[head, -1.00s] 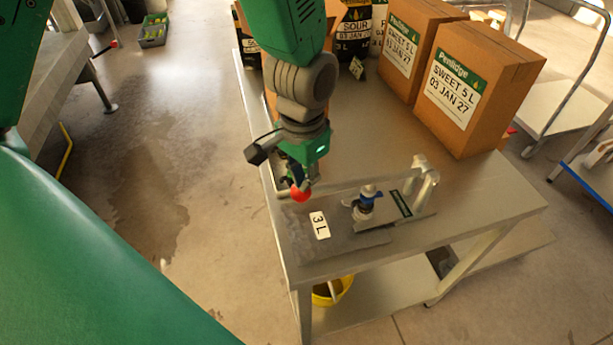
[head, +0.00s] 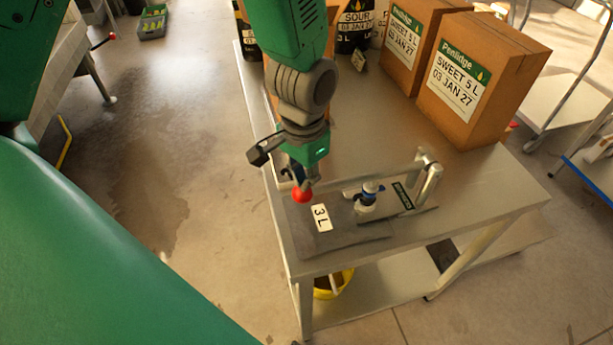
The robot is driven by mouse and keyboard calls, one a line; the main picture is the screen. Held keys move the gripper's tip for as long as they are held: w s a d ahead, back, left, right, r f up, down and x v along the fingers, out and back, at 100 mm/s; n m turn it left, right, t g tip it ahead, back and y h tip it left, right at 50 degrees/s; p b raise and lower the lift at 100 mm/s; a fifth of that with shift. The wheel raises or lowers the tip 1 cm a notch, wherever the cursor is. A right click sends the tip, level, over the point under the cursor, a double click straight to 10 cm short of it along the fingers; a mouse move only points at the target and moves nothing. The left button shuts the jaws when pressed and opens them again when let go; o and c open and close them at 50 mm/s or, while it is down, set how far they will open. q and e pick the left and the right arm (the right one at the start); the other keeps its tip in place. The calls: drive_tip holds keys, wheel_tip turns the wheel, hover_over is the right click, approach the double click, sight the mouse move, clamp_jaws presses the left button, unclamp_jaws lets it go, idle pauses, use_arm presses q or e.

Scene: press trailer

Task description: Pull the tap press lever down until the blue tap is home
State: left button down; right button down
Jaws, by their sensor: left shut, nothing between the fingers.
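The tap press stands on the steel table, with its lever (head: 399,174) running left from the upright post to a red ball knob (head: 302,194). My left gripper (head: 300,180) is shut with nothing in it. It points down right at the knob from above; its fingertips are partly hidden, and I cannot tell whether they touch. Whether the tap is fully seated is too small to tell. My right gripper is out of view.
The steel table (head: 488,195) is clear to the right of the press. Cardboard boxes (head: 487,78) stand at its back right, and dark SOUR pouches (head: 355,25) at the back. A yellow bucket (head: 335,284) is below.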

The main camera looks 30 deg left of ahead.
use_arm(q)
drive_tip(key=r+p, duration=0.4)
drive_tip(key=r, duration=0.1)
drive_tip(key=shift+a+r, duration=0.2)
drive_tip(key=shift+a, duration=0.05)
drive_tip(key=shift+d+r, duration=0.1)
drive_tip(key=shift+r, duration=0.3)
wheel_tip(320, 180, up, 4)
drive_tip(key=shift+d+f, duration=0.1)
drive_tip(key=shift+f, duration=0.1)
drive_tip(key=shift+f, duration=0.1)
